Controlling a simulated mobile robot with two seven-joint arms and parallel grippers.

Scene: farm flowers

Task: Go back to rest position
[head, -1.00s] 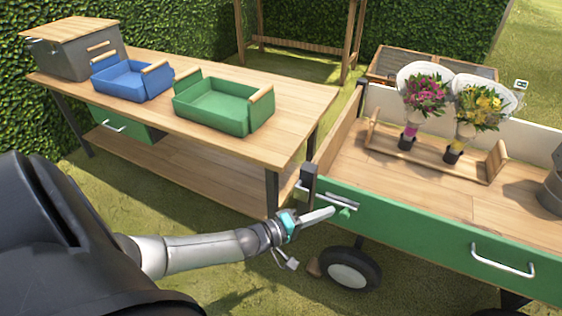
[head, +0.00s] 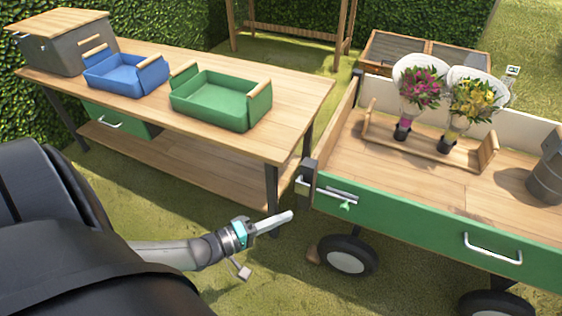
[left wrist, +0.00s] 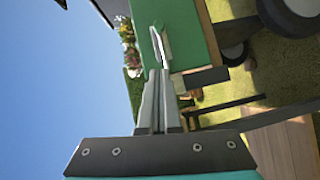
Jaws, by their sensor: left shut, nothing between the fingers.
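My left gripper (head: 274,222) is shut and empty, in the open air left of the green cart and in front of the wooden table. In the left wrist view its closed fingers (left wrist: 159,85) point towards the green side panel (left wrist: 190,35) of the cart. My right gripper is not in view.
The wooden table (head: 290,115) holds a blue tray (head: 125,76), a green tray (head: 222,100) and a grey box (head: 55,50). The cart (head: 415,228) bears two bouquets (head: 418,88) (head: 475,97) in a wooden rack and a metal can (head: 548,170). Grass lies between table and cart.

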